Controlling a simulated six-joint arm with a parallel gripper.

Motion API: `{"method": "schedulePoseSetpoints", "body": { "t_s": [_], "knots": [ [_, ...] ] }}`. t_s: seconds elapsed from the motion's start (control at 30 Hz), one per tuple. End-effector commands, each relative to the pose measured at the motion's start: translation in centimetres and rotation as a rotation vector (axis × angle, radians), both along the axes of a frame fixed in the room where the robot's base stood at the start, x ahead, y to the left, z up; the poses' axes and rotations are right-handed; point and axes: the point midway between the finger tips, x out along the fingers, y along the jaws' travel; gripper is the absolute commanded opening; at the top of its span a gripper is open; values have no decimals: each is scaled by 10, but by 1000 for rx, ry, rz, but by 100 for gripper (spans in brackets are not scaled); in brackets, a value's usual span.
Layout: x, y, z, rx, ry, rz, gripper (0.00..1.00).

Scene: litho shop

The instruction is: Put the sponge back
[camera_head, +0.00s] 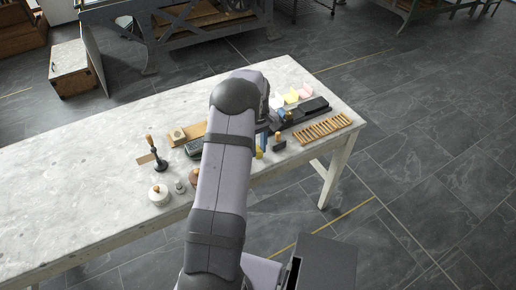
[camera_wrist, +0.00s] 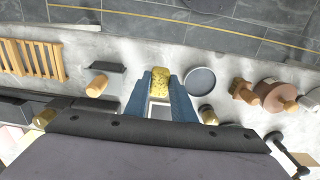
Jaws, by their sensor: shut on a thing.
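The yellow, speckled sponge (camera_wrist: 160,78) is between the blue fingertips of my gripper (camera_wrist: 160,84) in the wrist view. My gripper is shut on it. A pale rectangular patch shows between the fingers, below the sponge in the picture; I cannot tell what it is. In the wrist view a round grey dish (camera_wrist: 200,82) lies just right of the right finger, apart from the sponge. In the head view my arm hides most of the gripper; a bit of blue finger shows right of the arm, above the worktop (camera_head: 100,190). I cannot tell the sponge's exact height.
A slatted wooden rack (camera_head: 325,128) lies near the right end, by a long dark tray (camera_head: 312,106). A dark block with a wooden handle (camera_wrist: 97,86) is left of the gripper. Wooden-knobbed items (camera_wrist: 275,95) stand right of the dish. The worktop's left part is bare.

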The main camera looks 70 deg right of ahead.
Motion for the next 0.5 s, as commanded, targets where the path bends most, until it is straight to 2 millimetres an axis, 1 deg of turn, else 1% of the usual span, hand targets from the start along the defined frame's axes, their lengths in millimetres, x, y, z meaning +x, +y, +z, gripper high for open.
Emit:
{"method": "schedulePoseSetpoints", "body": {
  "t_s": [0.1,0.5],
  "knots": [
    [0,0,-9,0,0,0,5],
    [0,0,-15,0,0,0,5]
  ]
}}
